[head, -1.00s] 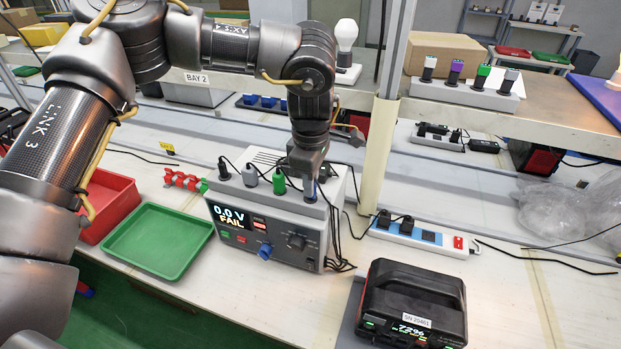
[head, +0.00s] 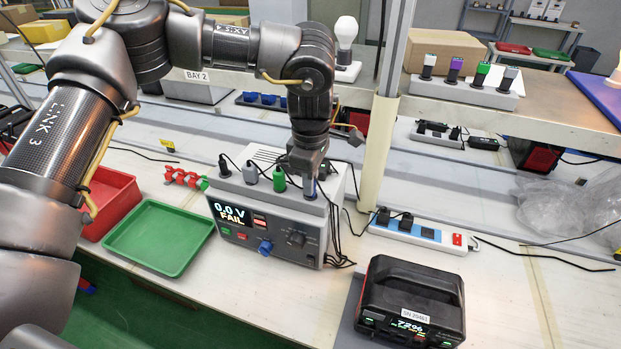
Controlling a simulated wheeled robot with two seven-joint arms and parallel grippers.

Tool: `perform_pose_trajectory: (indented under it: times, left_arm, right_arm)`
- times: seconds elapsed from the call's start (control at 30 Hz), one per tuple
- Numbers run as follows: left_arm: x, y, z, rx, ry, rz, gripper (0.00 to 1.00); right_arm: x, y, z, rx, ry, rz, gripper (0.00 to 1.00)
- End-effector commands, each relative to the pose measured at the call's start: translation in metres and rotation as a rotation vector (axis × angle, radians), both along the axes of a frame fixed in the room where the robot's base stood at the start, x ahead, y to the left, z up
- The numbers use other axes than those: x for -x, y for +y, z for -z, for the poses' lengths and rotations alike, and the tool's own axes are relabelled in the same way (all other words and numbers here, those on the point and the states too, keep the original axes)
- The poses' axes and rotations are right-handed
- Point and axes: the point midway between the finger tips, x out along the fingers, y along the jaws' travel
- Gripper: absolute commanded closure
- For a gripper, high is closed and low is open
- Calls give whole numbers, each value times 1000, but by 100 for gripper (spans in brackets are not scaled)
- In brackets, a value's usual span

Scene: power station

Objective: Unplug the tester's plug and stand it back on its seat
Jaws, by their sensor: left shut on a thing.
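The tester (head: 275,222) is a grey box on the bench, its display reading 0.0 V FAIL. A black plug (head: 224,167), a grey plug (head: 250,174) and a green plug (head: 279,180) stand upright in a row along its top front edge, with dark cables. A fourth, bluish plug (head: 310,191) is at the right end of the row. My left gripper (head: 308,180) points straight down and is shut on this bluish plug, which it largely hides. The plug is at the tester's top; I cannot tell whether it touches its seat. My right gripper is not in view.
Green (head: 157,238) and red (head: 108,200) trays are left. A pale post (head: 377,150) rises behind the tester. Cables hang at its right.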

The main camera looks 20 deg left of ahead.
Motion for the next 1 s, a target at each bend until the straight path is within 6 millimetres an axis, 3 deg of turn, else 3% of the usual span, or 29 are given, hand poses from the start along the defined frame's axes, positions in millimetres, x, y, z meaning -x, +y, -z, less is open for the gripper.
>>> perform_pose_trajectory:
  times: [0.47, 0.5, 0.67, 1.0]
  left_arm:
    - [0, 1, 1, -2, 1, -2, 100]
    - [0, 1, 1, -2, 1, -2, 83]
    - [0, 1, 1, -1, 1, -2, 62]
    - [-1, 1, -3, 0, -1, -1, 61]
  right_arm:
    - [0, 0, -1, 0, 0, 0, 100]
    - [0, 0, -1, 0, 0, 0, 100]
    - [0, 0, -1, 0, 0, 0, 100]
    - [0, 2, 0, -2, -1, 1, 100]
